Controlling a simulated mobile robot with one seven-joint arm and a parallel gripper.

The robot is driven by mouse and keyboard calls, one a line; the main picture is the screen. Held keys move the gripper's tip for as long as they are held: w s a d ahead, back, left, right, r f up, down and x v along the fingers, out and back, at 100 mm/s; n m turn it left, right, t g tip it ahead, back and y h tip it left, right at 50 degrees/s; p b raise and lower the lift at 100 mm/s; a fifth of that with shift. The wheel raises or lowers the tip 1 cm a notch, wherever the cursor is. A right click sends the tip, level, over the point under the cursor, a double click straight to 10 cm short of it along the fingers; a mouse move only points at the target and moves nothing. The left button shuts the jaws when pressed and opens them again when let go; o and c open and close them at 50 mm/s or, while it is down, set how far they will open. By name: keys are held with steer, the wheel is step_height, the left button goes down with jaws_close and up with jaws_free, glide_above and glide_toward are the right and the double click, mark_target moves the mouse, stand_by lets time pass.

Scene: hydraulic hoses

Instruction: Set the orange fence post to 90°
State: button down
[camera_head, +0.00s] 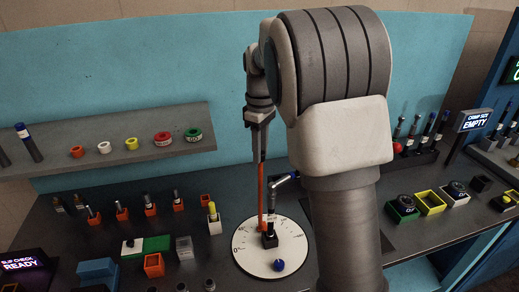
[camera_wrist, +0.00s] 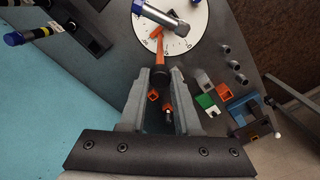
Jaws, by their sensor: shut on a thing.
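The orange fence post (camera_head: 261,190) stands roughly upright from the dial's middle in the head view. In the wrist view the fence post (camera_wrist: 158,46) runs from between my fingertips towards the dial. The white dial (camera_head: 245,255) has angle marks, with 0° at its left edge, and a blue knob (camera_head: 278,265) at its front. My gripper (camera_head: 260,118) points down and is shut on the upper part of the post; its fingers (camera_wrist: 162,76) also show in the wrist view. A hose fitting with a blue-tipped end (camera_head: 284,180) stands beside the post. The post's exact angle cannot be read.
Small orange cups with fittings (camera_head: 122,214) and a green-and-white block (camera_head: 146,246) lie left of the dial. A grey shelf (camera_head: 60,138) holds coloured rings. A rack of fittings (camera_head: 415,155) and an "EMPTY" sign (camera_head: 474,120) are at right. My arm hides the bench behind it.

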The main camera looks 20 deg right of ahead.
steer(key=c, duration=0.6)
jaws_free()
steer(key=shift+r, duration=0.1)
step_height(320, 180, up, 17)
steer(key=p, duration=0.1)
steer(key=shift+r, duration=0.15)
